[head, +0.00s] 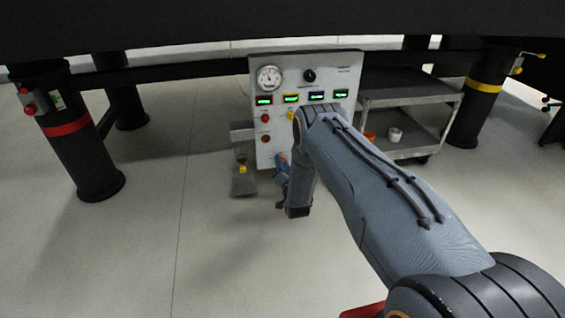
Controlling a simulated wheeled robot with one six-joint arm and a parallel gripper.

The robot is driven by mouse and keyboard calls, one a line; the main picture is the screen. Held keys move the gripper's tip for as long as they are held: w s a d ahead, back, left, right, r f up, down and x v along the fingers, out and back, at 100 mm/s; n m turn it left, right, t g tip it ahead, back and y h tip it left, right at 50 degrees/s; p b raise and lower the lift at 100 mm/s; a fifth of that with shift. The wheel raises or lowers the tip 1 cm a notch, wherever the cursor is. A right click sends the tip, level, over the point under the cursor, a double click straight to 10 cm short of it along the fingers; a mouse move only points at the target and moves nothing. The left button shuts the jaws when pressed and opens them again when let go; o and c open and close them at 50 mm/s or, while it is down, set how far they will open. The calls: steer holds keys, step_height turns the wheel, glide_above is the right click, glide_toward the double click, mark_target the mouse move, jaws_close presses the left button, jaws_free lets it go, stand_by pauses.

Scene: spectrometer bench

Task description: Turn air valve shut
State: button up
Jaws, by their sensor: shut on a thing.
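A white control panel (320,75) stands under the dark bench, with a gauge, a black knob, lit green displays and several coloured buttons. My gripper (282,165) is at the panel's lower part, partly hidden behind my own wrist. It is small in the picture and seems shut on a part at the panel's lower front, which I take to be the air valve. A small blue and orange patch shows there; I cannot tell valve from fingers. The valve's angle cannot be made out.
A grey bracket with a yellow part (242,169) juts out at the panel's left. A grey cart (412,96) with a white cup (394,135) stands at right. Black bench legs (85,160) stand on both sides. The floor at front left is clear.

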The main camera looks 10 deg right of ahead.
steer(key=n+p, duration=0.1)
steer(key=n, duration=0.5)
steer(key=shift+p, duration=0.3)
stand_by(0.4)
steer(key=o, duration=1.1)
steer(key=shift+c, duration=0.2)
steer(key=s+p, duration=0.3)
steer(key=s, duration=0.5)
steer(key=shift+w, duration=0.1)
